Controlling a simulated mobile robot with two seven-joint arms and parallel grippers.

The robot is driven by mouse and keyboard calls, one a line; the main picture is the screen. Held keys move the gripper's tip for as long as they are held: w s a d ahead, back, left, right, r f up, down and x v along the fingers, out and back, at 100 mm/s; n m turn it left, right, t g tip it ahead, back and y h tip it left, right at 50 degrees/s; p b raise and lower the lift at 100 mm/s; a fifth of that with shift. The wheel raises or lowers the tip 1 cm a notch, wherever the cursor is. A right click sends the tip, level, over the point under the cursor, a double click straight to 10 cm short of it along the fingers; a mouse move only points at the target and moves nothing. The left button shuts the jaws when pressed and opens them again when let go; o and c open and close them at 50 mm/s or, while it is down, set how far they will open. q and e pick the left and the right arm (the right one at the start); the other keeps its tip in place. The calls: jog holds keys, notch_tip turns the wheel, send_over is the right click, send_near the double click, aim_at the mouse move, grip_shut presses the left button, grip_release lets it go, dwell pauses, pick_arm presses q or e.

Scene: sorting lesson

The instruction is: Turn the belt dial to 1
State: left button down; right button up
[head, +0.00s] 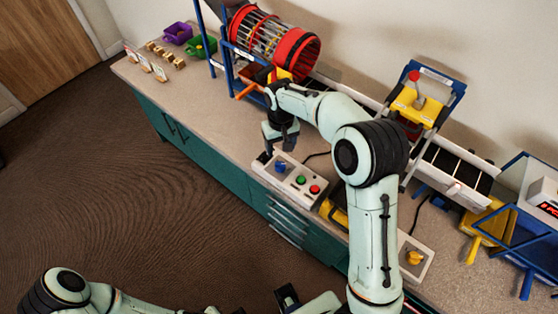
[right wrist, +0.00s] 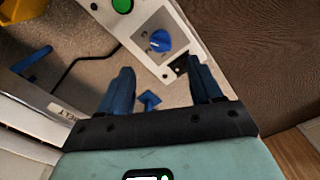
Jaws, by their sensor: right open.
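A pale control box (head: 292,184) lies on the counter with a blue dial (head: 281,167), a green button (head: 301,180) and a red button (head: 314,189). In the right wrist view the blue dial (right wrist: 159,42) sits on a grey plate, just beyond the fingertips; its scale marks are too small to read. My right gripper (head: 279,147) is open and empty, above the box's left end beside the dial. Its spread fingers also show in the right wrist view (right wrist: 162,80). A second box (head: 422,275) carries a yellow dial (head: 413,257). My left gripper (head: 288,297) is partly cut off at the bottom edge.
A red drum sieve (head: 298,50) in a blue frame and a dark conveyor belt (head: 455,165) stand along the wall. A yellow-topped stand (head: 415,105) straddles the belt. Purple (head: 177,33) and green (head: 202,46) bins sit at the far left. A small blue piece (right wrist: 149,100) shows between my fingers.

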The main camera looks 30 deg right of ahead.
aim_at(280, 163)
notch_tip(280, 163, down, 10)
jog(key=shift+w+f, duration=0.1)
jog(key=shift+c, duration=0.4)
jog(key=c, duration=1)
